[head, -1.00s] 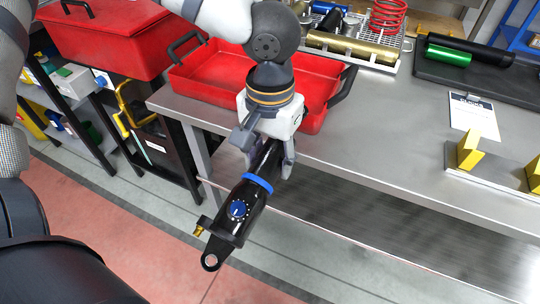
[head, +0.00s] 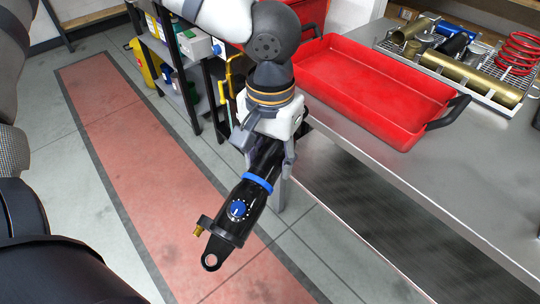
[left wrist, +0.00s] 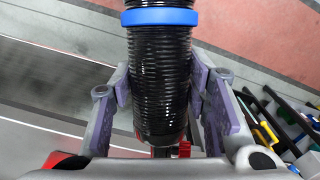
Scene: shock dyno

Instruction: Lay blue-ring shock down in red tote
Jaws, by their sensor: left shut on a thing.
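The black blue-ring shock (head: 257,192) hangs tilted in my left gripper (head: 266,150), in front of the bench edge, with its eyelet end lowest. Its blue ring and blue dial show in the head view. In the left wrist view the shock's ribbed black body (left wrist: 160,90) lies between both fingers, which are shut on it. The red tote (head: 372,90) is an open, shallow red tray with black handles on the metal bench, right of and behind my left gripper. Its visible floor is bare. My right gripper is not in view.
A wire rack (head: 480,68) with gold cylinders and a red spring (head: 519,52) stands right of the tote. The bench top (head: 450,165) is clear in front of them. A dark shelf with bottles stands behind at left; the floor is open.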

